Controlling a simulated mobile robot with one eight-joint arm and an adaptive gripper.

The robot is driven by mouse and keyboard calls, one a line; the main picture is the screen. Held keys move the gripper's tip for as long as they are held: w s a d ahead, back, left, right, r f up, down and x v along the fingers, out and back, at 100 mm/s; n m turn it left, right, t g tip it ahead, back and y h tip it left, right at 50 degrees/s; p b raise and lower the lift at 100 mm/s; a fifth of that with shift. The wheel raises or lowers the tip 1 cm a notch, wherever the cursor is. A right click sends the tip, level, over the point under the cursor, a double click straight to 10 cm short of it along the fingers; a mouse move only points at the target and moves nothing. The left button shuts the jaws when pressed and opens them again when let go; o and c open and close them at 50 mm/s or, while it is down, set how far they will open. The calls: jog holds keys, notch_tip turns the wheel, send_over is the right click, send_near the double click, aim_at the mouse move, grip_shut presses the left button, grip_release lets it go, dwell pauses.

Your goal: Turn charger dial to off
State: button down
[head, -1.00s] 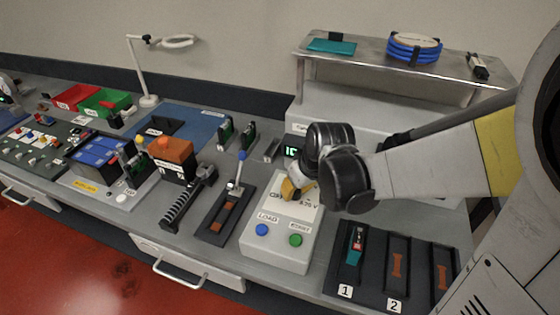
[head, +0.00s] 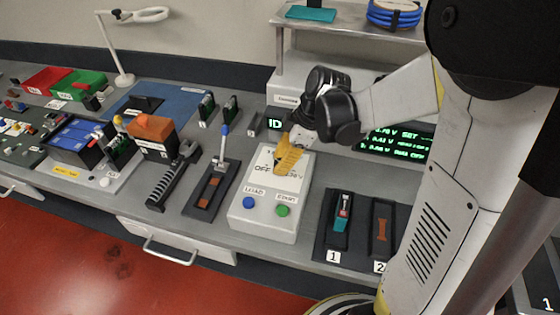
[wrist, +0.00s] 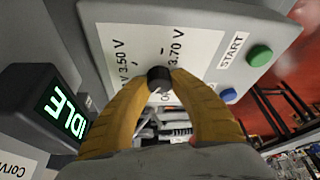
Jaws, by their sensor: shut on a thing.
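The charger (head: 264,218) is a light grey box on the bench, with a white dial face, a blue LOAD button (head: 249,202) and a green START button (head: 283,210). In the wrist view its face shows marks for 3.50 V and 3.70 V, and a dark round dial knob (wrist: 159,78). My gripper (wrist: 160,80) has its yellow fingers shut on the knob, one on each side. In the head view my gripper (head: 286,160) covers the knob; OFF is readable at the lower left of the face. The knob's pointer direction cannot be told.
A small display (head: 275,124) behind the charger reads IDLE in the wrist view (wrist: 63,113). A lever fixture (head: 212,188) stands left of the charger, and numbered dark trays (head: 338,248) lie to its right. A green-text screen (head: 398,143) is behind my arm.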

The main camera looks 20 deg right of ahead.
jog(key=n+g, duration=0.2)
jog(key=n, duration=0.3)
jog(key=shift+n, duration=0.3)
dwell(0.5)
jog(key=c, duration=1.1)
grip_release()
jog(key=v, duration=1.2)
jog(key=shift+w, duration=0.15)
